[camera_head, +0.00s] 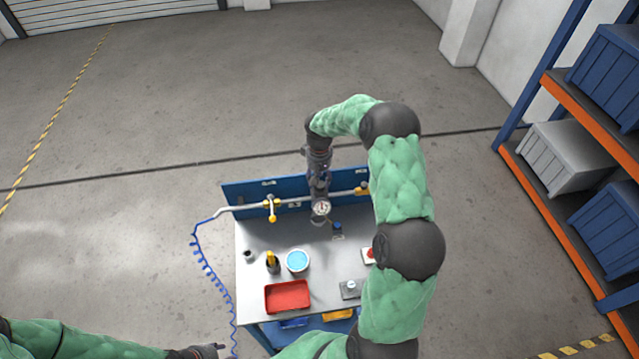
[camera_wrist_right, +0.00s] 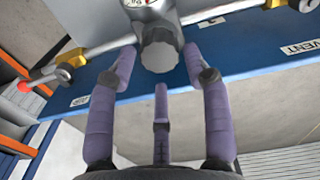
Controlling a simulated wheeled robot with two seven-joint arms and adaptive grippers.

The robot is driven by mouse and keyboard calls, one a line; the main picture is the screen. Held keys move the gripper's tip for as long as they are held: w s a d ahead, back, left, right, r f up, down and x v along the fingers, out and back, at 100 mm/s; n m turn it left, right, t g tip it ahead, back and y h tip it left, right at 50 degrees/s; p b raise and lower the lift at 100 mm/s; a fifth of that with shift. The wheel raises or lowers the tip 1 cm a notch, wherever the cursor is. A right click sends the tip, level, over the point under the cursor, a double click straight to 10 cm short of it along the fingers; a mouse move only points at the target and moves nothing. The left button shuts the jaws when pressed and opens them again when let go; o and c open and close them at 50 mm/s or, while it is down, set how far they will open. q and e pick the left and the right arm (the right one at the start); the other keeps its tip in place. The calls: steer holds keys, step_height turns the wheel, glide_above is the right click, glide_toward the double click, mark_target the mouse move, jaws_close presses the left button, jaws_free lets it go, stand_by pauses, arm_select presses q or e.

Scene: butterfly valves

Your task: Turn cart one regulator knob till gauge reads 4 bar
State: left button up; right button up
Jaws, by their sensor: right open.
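The grey regulator knob (camera_wrist_right: 160,50) is at the top middle of the right wrist view, on a silver regulator body whose gauge (camera_wrist_right: 137,3) is cut off by the frame edge. In the head view the white gauge (camera_head: 321,208) is too small to read. My right gripper (camera_head: 319,186) is above the regulator at the back panel, and hides the knob there. In the wrist view this gripper (camera_wrist_right: 158,70) is open, with purple fingers on both sides of the knob and a third below. Contact is not clear. My left gripper (camera_head: 207,352) is low at left, away from the cart.
The cart top (camera_head: 255,236) holds a red tray (camera_head: 288,296), a blue-filled cup (camera_head: 297,261) and small items. A pipe with a yellow valve handle (camera_head: 271,209) runs along the blue panel (camera_head: 240,193). A blue coiled hose (camera_head: 209,270) hangs at left. A shelf stands at right.

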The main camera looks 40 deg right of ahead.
mark_target(320, 184)
step_height(320, 184, up, 9)
steer(key=shift+f, duration=0.2)
steer(key=shift+s+f, duration=0.1)
stand_by(0.5)
